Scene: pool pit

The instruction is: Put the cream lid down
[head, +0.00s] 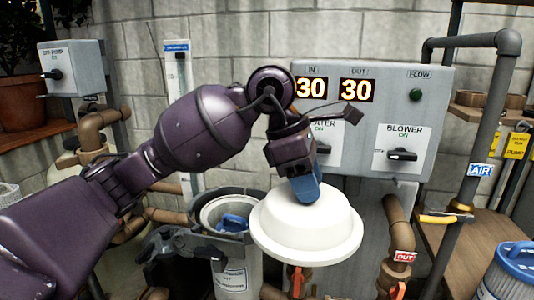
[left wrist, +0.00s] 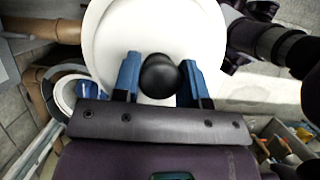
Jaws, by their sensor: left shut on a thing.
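The cream lid (head: 290,222) is a round dome with a wide flat rim. It is in the middle of the head view, held roughly level. My left gripper (head: 306,190) is above it with blue fingers pointing down. In the left wrist view the fingers (left wrist: 160,80) are shut on the black knob (left wrist: 160,72) at the top of the cream lid (left wrist: 160,28). The lid overlaps the right edge of an open white canister (head: 205,216) in the head view. Whether the lid touches anything below is hidden. My right gripper is not in view.
The canister is open with something blue (head: 233,222) inside. A grey control panel (head: 345,120) reading 30 and 30 is behind the lid. Brown pipes (head: 395,240) with orange handles stand below right. A wooden shelf (head: 445,245) and a blue-topped filter (head: 515,262) are at right.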

